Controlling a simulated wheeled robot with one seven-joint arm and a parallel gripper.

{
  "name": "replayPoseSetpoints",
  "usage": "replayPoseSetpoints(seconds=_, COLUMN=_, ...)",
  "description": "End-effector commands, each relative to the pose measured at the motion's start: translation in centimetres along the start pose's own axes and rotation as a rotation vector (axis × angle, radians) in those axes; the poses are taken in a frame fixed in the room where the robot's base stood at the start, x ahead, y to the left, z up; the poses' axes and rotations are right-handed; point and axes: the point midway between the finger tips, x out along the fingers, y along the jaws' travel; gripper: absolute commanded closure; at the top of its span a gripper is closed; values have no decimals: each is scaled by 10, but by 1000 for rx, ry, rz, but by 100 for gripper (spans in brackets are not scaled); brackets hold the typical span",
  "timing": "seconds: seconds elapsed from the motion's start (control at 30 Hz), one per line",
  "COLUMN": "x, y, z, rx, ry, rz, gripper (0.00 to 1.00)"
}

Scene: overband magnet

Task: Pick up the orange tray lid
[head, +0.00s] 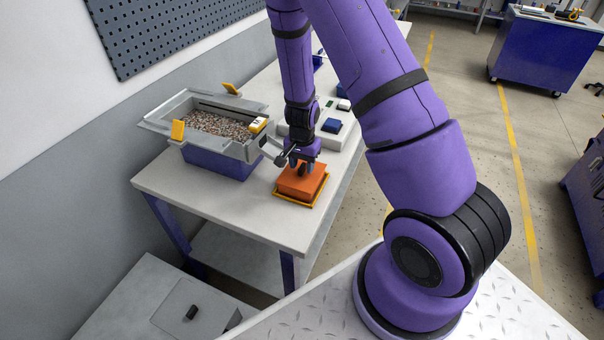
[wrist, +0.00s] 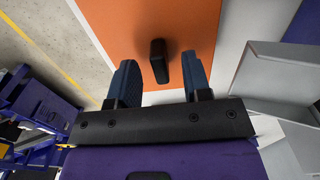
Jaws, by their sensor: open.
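The orange tray lid (head: 303,185) sits on a yellow-edged tray (head: 308,204) near the front of the table. In the wrist view the orange lid (wrist: 185,28) fills the upper middle, with a dark upright handle (wrist: 159,62) on it. My gripper (head: 302,170) is right above the lid. In the wrist view its two blue fingers (wrist: 161,82) are apart, and the handle shows between and slightly beyond their tips. Whether the fingers reach down to the handle's height is hard to tell. Nothing is held.
A grey trough of mixed granules (head: 215,125) on a blue base stands left of the lid. A grey panel with a blue block (head: 331,126) lies behind it. The white tabletop (head: 240,200) is clear in front. A perforated board (head: 165,35) hangs on the wall.

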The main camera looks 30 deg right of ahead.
Motion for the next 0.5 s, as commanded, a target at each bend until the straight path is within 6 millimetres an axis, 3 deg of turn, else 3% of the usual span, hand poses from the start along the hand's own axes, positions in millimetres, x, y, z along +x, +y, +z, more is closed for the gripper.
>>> replayPoseSetpoints(seconds=0.13, x=12, y=0, z=0, rx=1, ry=0, rz=0, gripper=55)
replayPoseSetpoints(seconds=0.37, x=14, y=-1, z=0, rx=-1, ry=0, rz=-1, gripper=55)
replayPoseSetpoints(seconds=0.5, x=14, y=-1, z=0, rx=-1, ry=0, rz=-1, gripper=83)
